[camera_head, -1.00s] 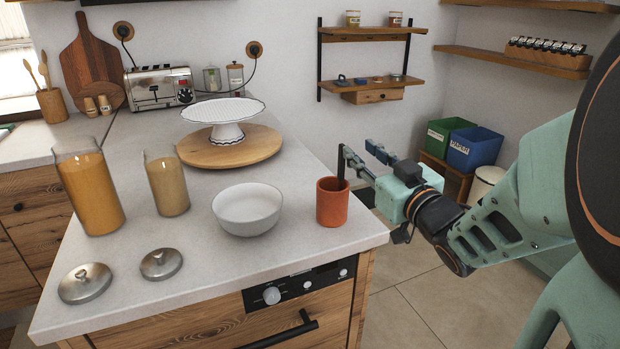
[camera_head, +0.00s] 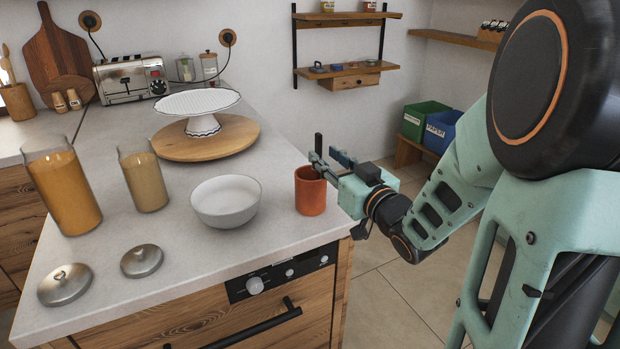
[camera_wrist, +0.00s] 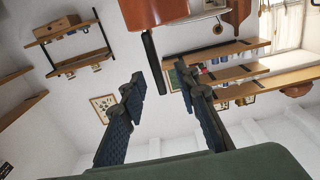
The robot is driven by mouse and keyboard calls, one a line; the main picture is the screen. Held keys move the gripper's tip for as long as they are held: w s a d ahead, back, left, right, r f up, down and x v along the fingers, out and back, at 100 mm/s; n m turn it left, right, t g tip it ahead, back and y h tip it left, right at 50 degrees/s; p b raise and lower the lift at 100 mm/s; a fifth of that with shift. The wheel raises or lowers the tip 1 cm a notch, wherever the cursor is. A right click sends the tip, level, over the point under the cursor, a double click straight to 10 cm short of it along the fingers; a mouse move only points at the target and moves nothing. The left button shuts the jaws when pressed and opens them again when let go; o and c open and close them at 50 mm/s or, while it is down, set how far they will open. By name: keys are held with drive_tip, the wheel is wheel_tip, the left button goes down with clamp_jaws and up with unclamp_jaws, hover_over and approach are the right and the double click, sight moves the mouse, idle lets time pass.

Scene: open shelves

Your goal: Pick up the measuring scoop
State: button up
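An orange-red cup (camera_head: 310,192) stands upright near the right end of the counter. A slim black handle sticks up from it, seemingly the measuring scoop (camera_head: 318,143); its bowl is hidden. My gripper (camera_head: 325,156) is open at the cup's right rim, its fingers pointing at the handle. In the wrist view, which is upside down, the cup (camera_wrist: 158,10) is at the top and the scoop's handle (camera_wrist: 149,48) hangs from it.
A white bowl (camera_head: 226,203) stands left of the cup. A cake stand (camera_head: 203,125) on a round wooden board (camera_head: 240,146) is behind. Two filled jars (camera_head: 65,193) and two metal lids (camera_head: 141,261) are farther left. The counter's edge is just right of the cup.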

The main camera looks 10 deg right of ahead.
sight(320, 150)
drive_tip(key=x, duration=0.5)
drive_tip(key=shift+w+d, duration=0.1)
drive_tip(key=shift+d, duration=0.1)
drive_tip(key=shift+c, duration=0.6)
clamp_jaws()
